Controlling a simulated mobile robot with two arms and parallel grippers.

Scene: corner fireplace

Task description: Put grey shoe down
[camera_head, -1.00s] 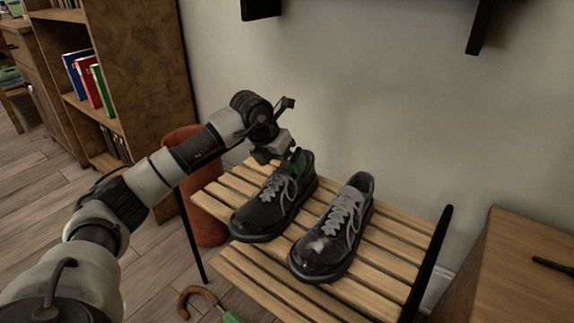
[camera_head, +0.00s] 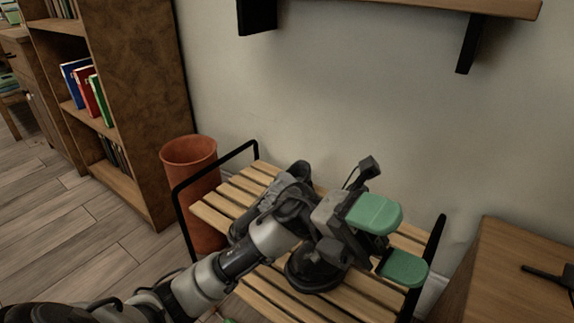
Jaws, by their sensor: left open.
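Two dark grey shoes with grey laces rest side by side on a slatted wooden rack (camera_head: 218,205). The left shoe (camera_head: 297,170) is mostly hidden behind my left arm, with only its heel end and part of its side showing. The right shoe (camera_head: 312,275) shows its toe below my left gripper (camera_head: 390,243), which covers the rest of it. The gripper has green finger pads spread apart, with nothing between them, and is above the right part of the rack. My right gripper is not in view.
An orange-brown cylindrical bin (camera_head: 190,155) stands at the rack's left end. A bookcase (camera_head: 130,110) is at the left, a wooden cabinet (camera_head: 520,265) at the right. A wall shelf on black brackets (camera_head: 472,42) hangs above. Black rails frame the rack's ends.

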